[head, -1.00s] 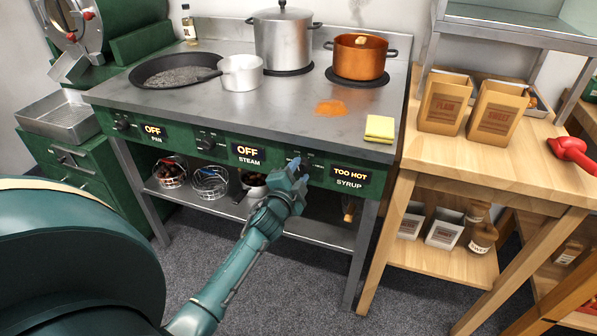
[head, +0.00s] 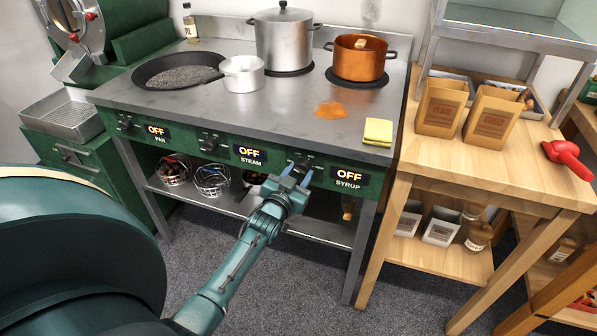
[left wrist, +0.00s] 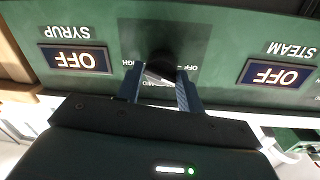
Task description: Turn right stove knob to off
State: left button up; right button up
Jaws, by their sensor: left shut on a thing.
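The right stove knob (head: 302,162) is a dark knob on the green front panel, left of the SYRUP display (head: 349,175), which reads OFF. My left gripper (head: 296,177) is at this knob, its blue fingers pointing at the panel. In the left wrist view the fingers (left wrist: 160,90) are on either side of the dark knob (left wrist: 162,62), shut on it and partly hiding it. The SYRUP display (left wrist: 75,59) reads OFF there too, upside down. My right gripper is not in view.
The STEAM display (head: 249,154) and PAN display (head: 158,131) also read OFF. A copper pot (head: 358,60), steel pot (head: 284,40), white saucepan (head: 243,74) and black pan (head: 176,70) stand on the stove.

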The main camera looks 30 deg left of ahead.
pick_arm(q)
jog(key=shift+a+r+n+p, duration=0.15)
jog(key=shift+n+p, duration=0.15)
jog(key=shift+n, duration=1.8)
jog(key=o, duration=0.9)
jog(key=shift+o, duration=0.2)
jog(key=s+d+p, duration=0.1)
jog(key=s+d, duration=0.1)
jog(key=s, duration=1.1)
jog(key=shift+d, duration=0.15)
